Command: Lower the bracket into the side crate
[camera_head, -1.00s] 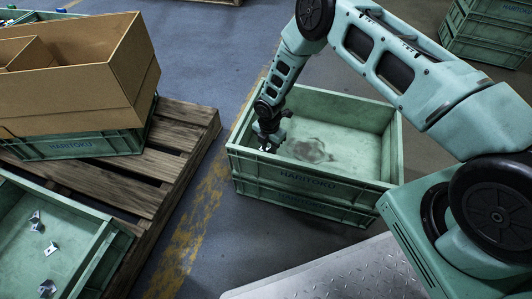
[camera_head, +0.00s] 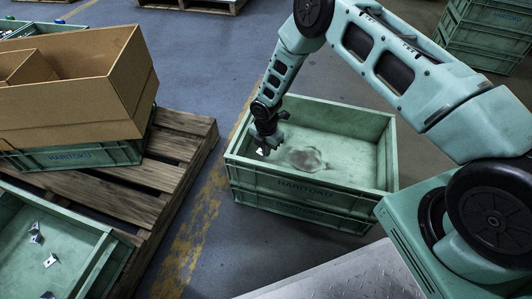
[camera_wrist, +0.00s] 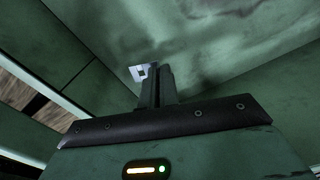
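The side crate (camera_head: 305,187) is a green HARITOKU crate, stacked on another one on the floor right of the pallet. My gripper (camera_head: 264,146) points down inside its left part, near the left wall. A small metal bracket (camera_head: 261,151) shows at the fingertips, below the rim. In the wrist view my gripper's dark fingers (camera_wrist: 156,86) are close together, with the bright bracket (camera_wrist: 136,73) at their tips on the left. The gripper looks shut on the bracket. The fingers hide part of it. I cannot tell whether the bracket touches the crate floor.
A wooden pallet (camera_head: 140,195) at left carries a green crate (camera_head: 75,222) with several loose brackets and a cardboard box (camera_head: 95,95). A grey stain (camera_head: 305,158) marks the side crate's floor. More crates (camera_head: 490,35) stand at the back right.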

